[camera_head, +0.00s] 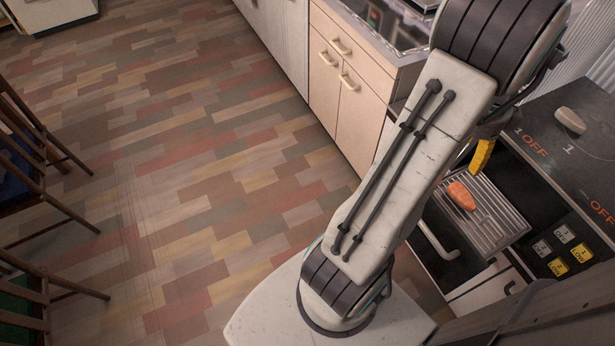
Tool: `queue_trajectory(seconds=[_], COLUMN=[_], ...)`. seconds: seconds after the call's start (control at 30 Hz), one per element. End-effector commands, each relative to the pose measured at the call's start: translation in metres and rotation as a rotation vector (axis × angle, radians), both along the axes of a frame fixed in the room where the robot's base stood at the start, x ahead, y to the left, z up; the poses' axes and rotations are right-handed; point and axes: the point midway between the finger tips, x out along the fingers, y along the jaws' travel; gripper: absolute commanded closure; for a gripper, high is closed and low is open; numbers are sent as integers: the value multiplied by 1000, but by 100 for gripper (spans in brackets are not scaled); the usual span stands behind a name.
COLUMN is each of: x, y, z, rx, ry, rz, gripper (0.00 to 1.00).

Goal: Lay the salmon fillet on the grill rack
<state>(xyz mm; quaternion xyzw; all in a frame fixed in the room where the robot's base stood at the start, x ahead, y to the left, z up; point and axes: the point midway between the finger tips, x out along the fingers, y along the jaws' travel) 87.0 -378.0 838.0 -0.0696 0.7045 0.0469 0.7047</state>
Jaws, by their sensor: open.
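The orange salmon fillet (461,196) lies on the left part of the grill rack (492,222), with its whole upper side showing. The rack is a grey, slatted metal grid in the dark front of a cooker, partly hidden at the left by my arm. My gripper (482,156) shows as a yellow finger just above and to the right of the fillet, apart from it in the picture. The gripper is open and holds nothing that I can see. The rest of it is hidden behind my arm.
A dark control panel (577,152) with knobs and "OFF" marks is to the right of the rack. A pale cabinet (350,98) with a counter stands behind. Wooden chairs (30,165) are at the left edge. The tiled floor (180,170) between is clear.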

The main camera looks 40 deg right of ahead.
Motion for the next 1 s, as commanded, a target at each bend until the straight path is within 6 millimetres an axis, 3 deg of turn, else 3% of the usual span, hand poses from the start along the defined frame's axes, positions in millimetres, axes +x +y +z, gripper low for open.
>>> queue_trajectory(seconds=[0.03,0.2,0.3,0.43,0.57,0.7,0.8,1.0], x=[25,103,138,170,186,188,182,165], y=[10,64,105,163,222,280,313,356], z=[8,33,45,58,66,71,73,71], rx=[-12,-48,-72,-106,-145,-194,-232,-295], ry=[1,5,8,12,14,17,18,20], rz=[124,622,924,1317,1709,2111,2365,2743], gripper=[28,28,28,28,28,28,28,28])
